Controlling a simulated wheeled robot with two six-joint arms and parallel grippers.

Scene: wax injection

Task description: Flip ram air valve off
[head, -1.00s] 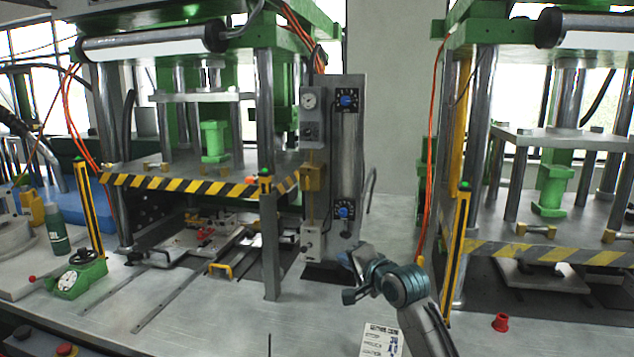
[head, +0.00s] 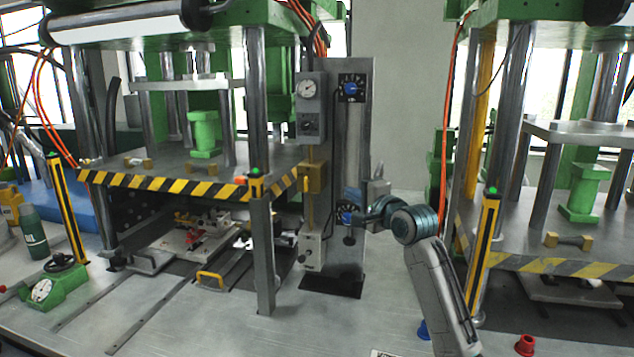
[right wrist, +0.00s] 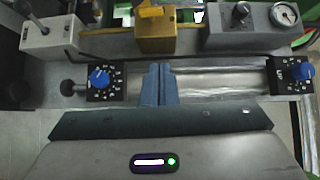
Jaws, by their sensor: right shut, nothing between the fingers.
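A grey upright control panel (head: 349,145) stands between the two presses. It carries an upper blue knob (head: 350,88) and a lower blue knob (head: 346,214). To their left are a gauge box (head: 309,110), a brass-yellow block (head: 312,177) and a white box (head: 311,250) with a small lever; the white box also shows in the right wrist view (right wrist: 50,36). No label marks which is the ram air valve. My right gripper (head: 351,196) is in front of the panel, just above the lower knob. In the right wrist view its blue fingers (right wrist: 159,72) are together and empty, between the two knobs.
Green presses with striped edges stand on both sides. A yellow post (head: 482,255) is right of my right arm. A red cone (head: 525,345) and a blue one (head: 423,329) stand on the bench. The bench before the panel is mostly clear.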

